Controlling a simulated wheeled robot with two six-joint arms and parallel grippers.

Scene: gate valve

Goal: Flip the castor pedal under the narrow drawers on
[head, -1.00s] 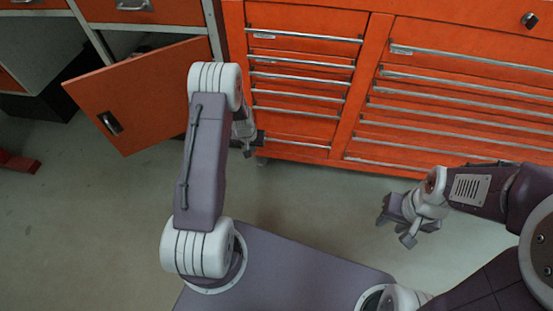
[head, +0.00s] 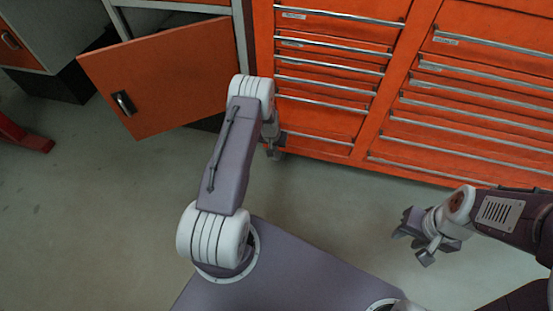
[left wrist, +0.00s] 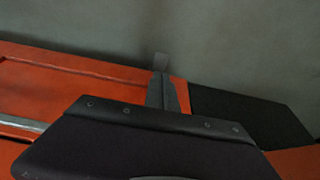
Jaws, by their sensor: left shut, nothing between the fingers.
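The column of narrow drawers (head: 327,66) is in the orange cabinet at the top of the head view. My left gripper (head: 279,138) is at the lower left corner of this column, largely hidden behind my own arm. A small grey shape (head: 273,154) is below that corner; I cannot tell whether it is the castor or part of my gripper. The castor pedal cannot be clearly made out. In the left wrist view, my left gripper (left wrist: 161,82) is shut and empty, its narrow grey fingers pointing toward the floor beyond an orange panel. My right gripper (head: 412,232) is open and empty above the floor.
An orange cupboard door (head: 160,75) stands open left of my left arm. Wide drawers (head: 480,95) fill the cabinet's right side. A red foot (head: 25,138) lies at the far left. The grey floor (head: 95,195) is clear at the lower left.

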